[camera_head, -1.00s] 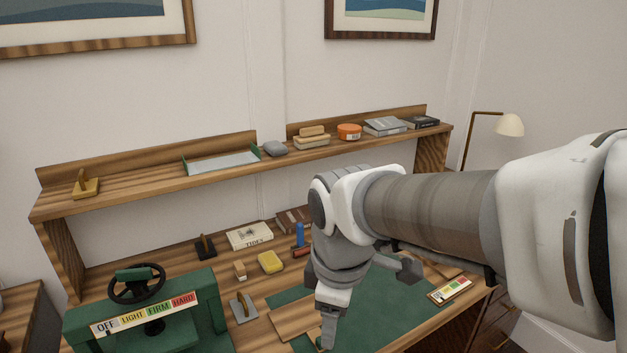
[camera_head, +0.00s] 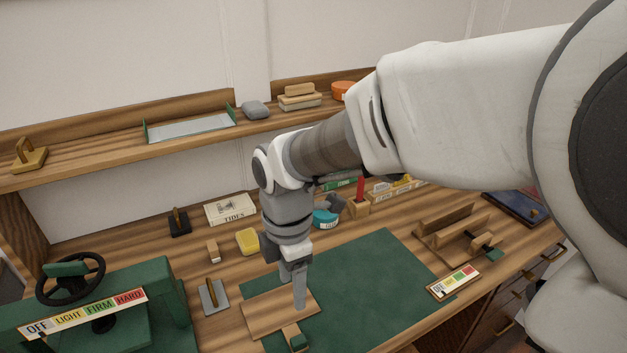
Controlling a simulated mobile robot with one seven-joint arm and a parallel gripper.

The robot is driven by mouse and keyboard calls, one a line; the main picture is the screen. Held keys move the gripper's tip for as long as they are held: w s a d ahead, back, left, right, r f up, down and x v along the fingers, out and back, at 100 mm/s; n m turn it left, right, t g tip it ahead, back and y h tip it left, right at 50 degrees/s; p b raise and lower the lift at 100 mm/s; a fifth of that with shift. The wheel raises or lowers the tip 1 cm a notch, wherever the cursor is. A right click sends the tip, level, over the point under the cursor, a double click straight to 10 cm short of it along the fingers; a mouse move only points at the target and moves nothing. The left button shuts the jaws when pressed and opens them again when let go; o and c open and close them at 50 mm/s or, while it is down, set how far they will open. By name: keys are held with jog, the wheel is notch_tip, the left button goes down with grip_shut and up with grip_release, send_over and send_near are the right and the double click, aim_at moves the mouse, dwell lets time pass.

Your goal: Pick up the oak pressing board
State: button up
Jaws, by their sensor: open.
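The oak pressing board (camera_head: 262,318) is a flat, light brown board lying over the left edge of the green mat (camera_head: 365,285). A short wooden piece with a green end (camera_head: 295,337) lies at its front edge; I cannot tell whether it is part of the board. My gripper (camera_head: 298,298) points down over the board's right part. It is open, with nothing seen between its fingers. The fingers hide a bit of the board, and I cannot tell whether the tips touch it.
A green press with a black handwheel (camera_head: 70,278) stands at left. A grey plate with an upright handle (camera_head: 213,296) lies left of the board. A yellow block (camera_head: 248,241) and a book (camera_head: 230,209) lie behind. A wooden rack (camera_head: 450,232) stands right. The mat's middle is clear.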

jog(key=b, duration=0.3)
send_over(298, 339)
jog(key=f, duration=1.1)
jog(key=shift+s+a+f, duration=0.2)
jog(key=shift+a+f, duration=0.05)
jog(key=shift+f, duration=0.15)
jog(key=shift+w+d+f+b, duration=0.15)
jog(key=shift+f+b, duration=0.45)
jog(key=shift+f, duration=0.85)
jog(key=shift+d+f+b, duration=0.15)
jog(key=shift+f+b, duration=0.45)
jog(key=shift+f, duration=0.85)
jog(key=shift+c, duration=0.3)
grip_shut()
